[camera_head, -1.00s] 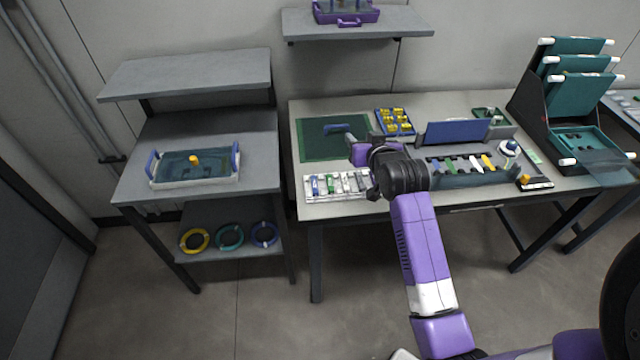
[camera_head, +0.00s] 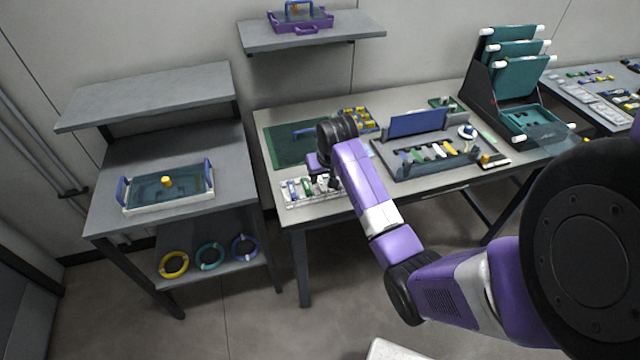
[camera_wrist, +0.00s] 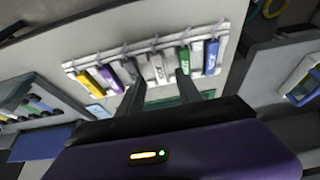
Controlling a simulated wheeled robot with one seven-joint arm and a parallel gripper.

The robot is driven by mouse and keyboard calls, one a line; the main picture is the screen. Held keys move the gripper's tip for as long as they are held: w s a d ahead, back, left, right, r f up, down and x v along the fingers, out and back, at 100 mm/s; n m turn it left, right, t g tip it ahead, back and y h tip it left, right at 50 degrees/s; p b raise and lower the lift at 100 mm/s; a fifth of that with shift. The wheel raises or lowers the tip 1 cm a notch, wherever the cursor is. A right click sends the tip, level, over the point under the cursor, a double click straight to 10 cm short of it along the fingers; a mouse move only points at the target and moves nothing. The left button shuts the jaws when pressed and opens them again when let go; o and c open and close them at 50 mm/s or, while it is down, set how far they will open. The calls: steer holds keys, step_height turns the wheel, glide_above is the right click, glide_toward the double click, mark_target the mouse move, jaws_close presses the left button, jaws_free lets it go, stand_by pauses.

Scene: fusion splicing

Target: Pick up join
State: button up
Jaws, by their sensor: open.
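A white rack (camera_head: 296,201) at the front left of the middle table holds a row of coloured pieces. In the wrist view the rack (camera_wrist: 222,31) holds yellow, purple, white, green and blue pieces. My gripper (camera_wrist: 158,82) is open above it, with its fingers on either side of a pale piece (camera_wrist: 157,68) near the row's middle. A green piece (camera_wrist: 184,59) lies just by the right finger. The small print on the pieces is too blurred to tell which one is the join. In the head view my gripper (camera_head: 331,184) is over the rack's right part.
A green mat (camera_head: 284,147) and a tray of yellow parts (camera_head: 358,118) lie behind the rack. A dark holder with a blue panel (camera_head: 417,122) stands to the right. A side table carries a white tray with blue handles (camera_head: 165,188); coloured rings (camera_head: 209,256) lie below.

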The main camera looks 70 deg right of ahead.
mark_target(321, 183)
steer(key=shift+x, duration=2)
jaws_close()
